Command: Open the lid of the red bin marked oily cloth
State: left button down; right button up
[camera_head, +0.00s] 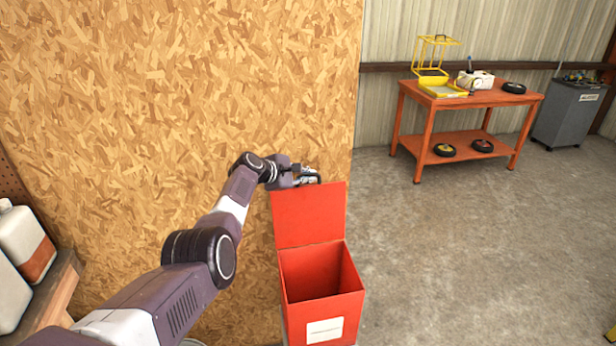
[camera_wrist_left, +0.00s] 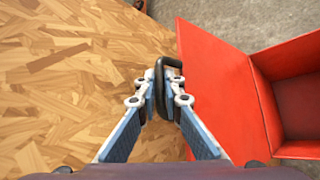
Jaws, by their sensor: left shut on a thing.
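The red bin (camera_head: 324,318) stands on the floor in front of the chipboard wall, with a white label on its front too small to read. Its lid (camera_head: 310,216) stands upright at the back edge, and the bin's inside shows open and dark. My left gripper (camera_head: 308,176) is at the top edge of the lid. In the left wrist view, my left gripper (camera_wrist_left: 162,97) is shut on a black handle (camera_wrist_left: 168,63) beside the lid (camera_wrist_left: 222,85). The open bin (camera_wrist_left: 285,75) shows at the right there. My right gripper is not in view.
The chipboard wall (camera_head: 190,70) is close behind the lid and my left arm. White containers (camera_head: 24,240) stand on a wooden shelf at the left. An orange workbench (camera_head: 465,100) and a grey bin (camera_head: 568,115) stand at the back right. Concrete floor is clear to the right.

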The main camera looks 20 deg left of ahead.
pick_arm(q)
jog(key=shift+w+a+r, duration=0.1)
jog(key=shift+w+a, duration=0.1)
jog(key=shift+w, duration=0.05)
dwell(0.3)
